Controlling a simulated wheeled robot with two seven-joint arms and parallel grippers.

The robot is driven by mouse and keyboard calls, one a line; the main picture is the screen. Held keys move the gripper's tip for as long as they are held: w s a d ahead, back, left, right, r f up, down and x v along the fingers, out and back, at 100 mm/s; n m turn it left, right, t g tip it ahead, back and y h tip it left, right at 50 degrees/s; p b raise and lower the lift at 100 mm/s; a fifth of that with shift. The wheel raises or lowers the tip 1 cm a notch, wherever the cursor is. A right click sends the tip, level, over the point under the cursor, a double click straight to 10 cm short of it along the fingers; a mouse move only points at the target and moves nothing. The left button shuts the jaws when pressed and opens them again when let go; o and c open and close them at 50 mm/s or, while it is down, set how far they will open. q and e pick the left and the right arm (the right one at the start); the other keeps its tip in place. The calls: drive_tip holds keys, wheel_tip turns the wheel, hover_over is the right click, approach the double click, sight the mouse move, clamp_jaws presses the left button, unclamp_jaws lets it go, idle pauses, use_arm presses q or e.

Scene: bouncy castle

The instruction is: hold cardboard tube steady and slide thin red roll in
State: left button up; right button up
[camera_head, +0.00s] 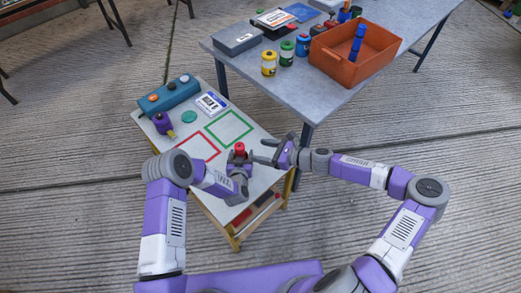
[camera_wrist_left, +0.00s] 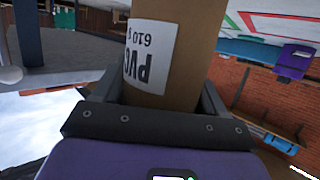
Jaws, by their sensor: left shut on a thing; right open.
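The brown cardboard tube (camera_wrist_left: 185,55) with a white printed label fills the middle of the left wrist view. My left gripper (camera_head: 239,160) is shut on it, one finger on each side, above the small table's right side. The red roll (camera_head: 240,148) shows as a short red end standing up just above my left gripper, at the tube's upper end. How deep it sits in the tube is hidden. My right gripper (camera_head: 264,151) is open and empty, just right of the red end and apart from it.
The small white table (camera_head: 210,170) bears red and green outlined squares, a teal box (camera_head: 169,96), a purple device (camera_head: 163,123) and a label card (camera_head: 211,103). The grey table (camera_head: 285,87) behind holds an orange bin (camera_head: 345,66) and several coloured cans. Floor at right is clear.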

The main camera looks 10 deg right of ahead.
use_arm(q)
drive_tip(key=o, duration=1.5)
drive_tip(key=shift+s, duration=0.15)
